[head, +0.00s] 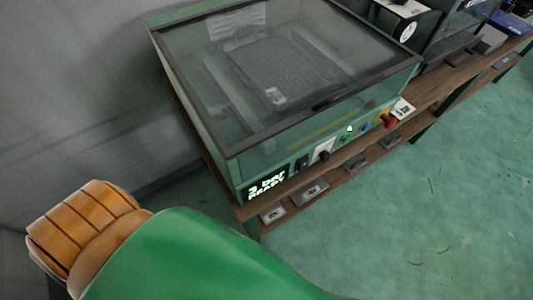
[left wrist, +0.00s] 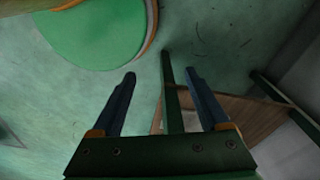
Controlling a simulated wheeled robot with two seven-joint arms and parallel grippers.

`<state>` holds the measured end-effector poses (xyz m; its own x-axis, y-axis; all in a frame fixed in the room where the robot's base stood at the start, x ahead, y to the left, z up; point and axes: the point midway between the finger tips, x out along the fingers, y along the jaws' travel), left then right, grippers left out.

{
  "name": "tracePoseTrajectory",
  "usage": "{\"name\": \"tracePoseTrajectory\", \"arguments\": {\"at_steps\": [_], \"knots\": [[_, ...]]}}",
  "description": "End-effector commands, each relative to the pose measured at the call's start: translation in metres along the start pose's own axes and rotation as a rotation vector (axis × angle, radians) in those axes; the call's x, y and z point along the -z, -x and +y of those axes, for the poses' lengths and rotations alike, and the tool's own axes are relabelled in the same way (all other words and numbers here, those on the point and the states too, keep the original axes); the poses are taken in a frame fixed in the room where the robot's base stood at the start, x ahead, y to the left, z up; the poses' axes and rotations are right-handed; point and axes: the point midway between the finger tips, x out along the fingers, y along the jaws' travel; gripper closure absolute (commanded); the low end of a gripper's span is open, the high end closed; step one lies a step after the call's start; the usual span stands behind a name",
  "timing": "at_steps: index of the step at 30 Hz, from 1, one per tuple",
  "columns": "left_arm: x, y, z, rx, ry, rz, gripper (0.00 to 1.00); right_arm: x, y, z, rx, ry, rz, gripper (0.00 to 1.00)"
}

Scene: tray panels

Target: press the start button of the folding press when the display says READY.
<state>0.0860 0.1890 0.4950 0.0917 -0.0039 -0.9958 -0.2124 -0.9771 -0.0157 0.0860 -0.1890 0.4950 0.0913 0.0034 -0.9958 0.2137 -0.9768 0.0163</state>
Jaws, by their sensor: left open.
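The folding press (head: 300,150) is a green box with a dark-framed clear lid, which is down. Its display (head: 267,186) at the near left front corner is lit and shows a bar reading above the word READY. A lit green button (head: 348,132), which looks like the start button, sits on the front panel. My left gripper (left wrist: 159,78) is open and empty in the left wrist view, over the floor and the edge of a wooden shelf. It is not seen in the head view, where a green and orange arm part of mine fills the lower left. My right gripper is not in view.
A black knob (head: 323,156), a blue button (head: 365,127) and a red stop button on yellow (head: 389,120) share the front panel. The press stands on a wooden bench (head: 440,88); more equipment stands farther right. Green floor (head: 430,200) in front is open. A grey wall is at left.

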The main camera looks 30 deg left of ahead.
Motion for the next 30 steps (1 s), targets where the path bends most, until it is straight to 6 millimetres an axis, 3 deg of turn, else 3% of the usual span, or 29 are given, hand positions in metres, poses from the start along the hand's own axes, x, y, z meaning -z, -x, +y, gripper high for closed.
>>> {"name": "tracePoseTrajectory", "arguments": {"at_steps": [9,11,18,30], "knots": [[-0.0001,0.0,-0.0003,0.0,0.0,0.0,0.22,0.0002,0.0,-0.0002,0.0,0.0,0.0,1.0],[-0.0001,0.0,-0.0003,0.0,0.0,0.0,0.35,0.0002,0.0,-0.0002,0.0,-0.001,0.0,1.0],[-0.0002,0.0,-0.0003,0.0,-0.001,0.0,1.0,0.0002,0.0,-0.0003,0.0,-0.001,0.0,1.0],[-0.0001,0.0,-0.0003,0.0,-0.001,0.0,1.0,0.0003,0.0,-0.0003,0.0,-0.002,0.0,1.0]]}}
